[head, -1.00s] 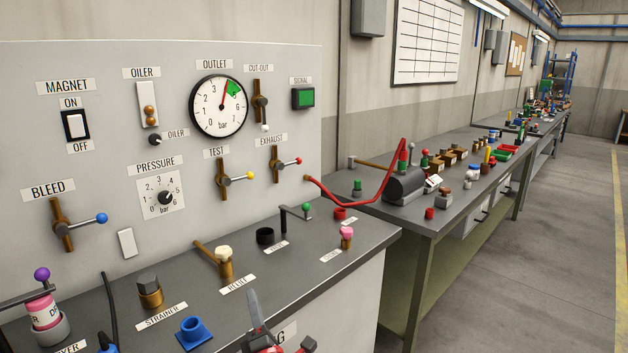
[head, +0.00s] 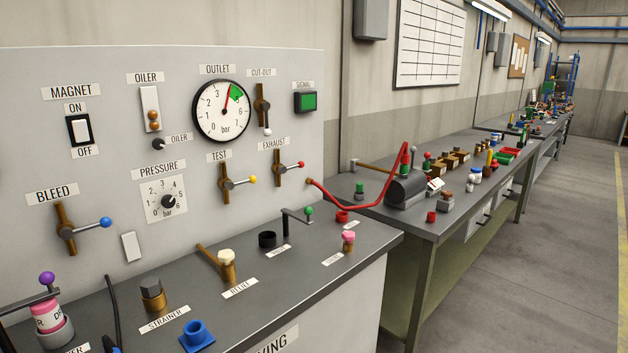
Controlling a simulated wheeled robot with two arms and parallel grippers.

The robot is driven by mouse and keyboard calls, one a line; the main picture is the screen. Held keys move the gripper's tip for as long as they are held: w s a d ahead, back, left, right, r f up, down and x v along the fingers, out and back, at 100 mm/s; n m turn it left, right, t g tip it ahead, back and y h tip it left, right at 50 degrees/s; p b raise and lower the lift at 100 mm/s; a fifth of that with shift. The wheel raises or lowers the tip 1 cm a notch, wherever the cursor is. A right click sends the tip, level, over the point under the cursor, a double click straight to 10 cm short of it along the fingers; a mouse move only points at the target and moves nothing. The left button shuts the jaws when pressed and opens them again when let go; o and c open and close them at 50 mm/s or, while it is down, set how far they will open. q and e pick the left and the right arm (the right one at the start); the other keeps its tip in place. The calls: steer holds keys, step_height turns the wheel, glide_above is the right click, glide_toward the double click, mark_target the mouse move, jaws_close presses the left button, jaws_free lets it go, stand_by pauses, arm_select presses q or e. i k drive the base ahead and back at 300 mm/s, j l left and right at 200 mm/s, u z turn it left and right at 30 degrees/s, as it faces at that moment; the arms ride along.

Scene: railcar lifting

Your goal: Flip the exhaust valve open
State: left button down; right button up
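The exhaust valve (head: 278,168) is on the upright panel in the head view, under the EXHAUST label (head: 273,143). It has an upright brass body and a lever that ends in a red knob (head: 301,164). The lever points right, about level and across the brass body. Nothing touches it. Neither of my grippers shows in the head view now.
The test valve (head: 224,183) with a yellow knob is just left of it, and the cut-out valve (head: 262,104) is above. A red hose (head: 372,204) leaves the panel to the right. Fittings stand on the bench (head: 300,262) below.

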mark_target(281, 170)
steer(key=i+l+z, duration=0.15)
steer(key=i+l, duration=1.6)
steer(key=l, duration=0.15)
